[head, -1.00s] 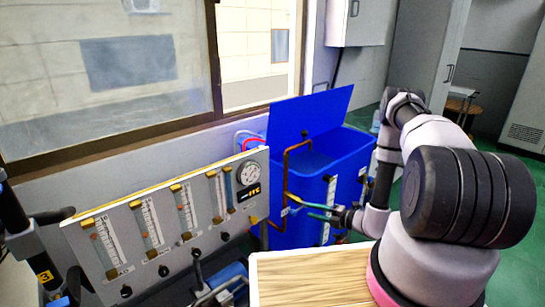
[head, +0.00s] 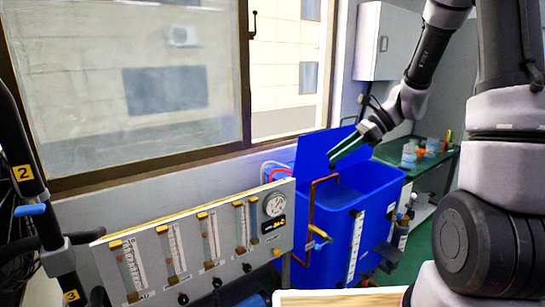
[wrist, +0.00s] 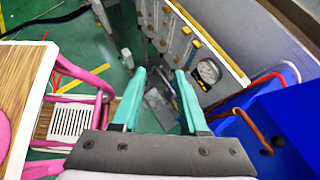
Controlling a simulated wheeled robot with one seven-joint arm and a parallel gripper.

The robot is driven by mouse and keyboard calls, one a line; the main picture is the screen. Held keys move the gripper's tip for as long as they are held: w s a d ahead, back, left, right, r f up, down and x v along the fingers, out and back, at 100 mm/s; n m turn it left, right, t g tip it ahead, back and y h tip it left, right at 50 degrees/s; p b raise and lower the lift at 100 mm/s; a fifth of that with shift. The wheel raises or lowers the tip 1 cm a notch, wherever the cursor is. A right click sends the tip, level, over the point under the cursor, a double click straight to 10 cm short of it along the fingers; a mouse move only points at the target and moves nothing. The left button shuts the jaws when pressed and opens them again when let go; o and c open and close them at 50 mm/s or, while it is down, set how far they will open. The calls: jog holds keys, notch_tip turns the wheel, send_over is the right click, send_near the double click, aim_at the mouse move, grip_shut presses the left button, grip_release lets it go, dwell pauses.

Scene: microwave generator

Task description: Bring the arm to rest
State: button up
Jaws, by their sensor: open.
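My gripper (head: 345,152) is raised above the open blue tank (head: 375,198) in the head view, with its fingers pointing down and to the left. In the wrist view its two teal fingers (wrist: 158,90) are spread apart with nothing between them. My arm rises on the right side of the head view and reaches across toward the tank from above. The gripper appears apart from the tank and its copper pipe (head: 312,215), though the exact gap is hard to judge.
The flowmeter panel (head: 200,242) with a round gauge (head: 275,205) stands left of the tank. A window (head: 130,80) is behind it. A grey wall cabinet (head: 388,42) hangs at the back. A green bench (head: 395,153) with bottles is behind the tank. Black pipes stand at far left.

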jog(key=s+d+r+n+t+h, duration=0.3)
jog(key=s+r+n+h, duration=0.1)
jog(key=s+r+n, duration=0.3)
jog(key=s+d+r+n+t+h, duration=0.4)
jog(key=s+r+n, duration=0.3)
jog(key=s+r, duration=0.2)
jog(key=shift+r, duration=0.3)
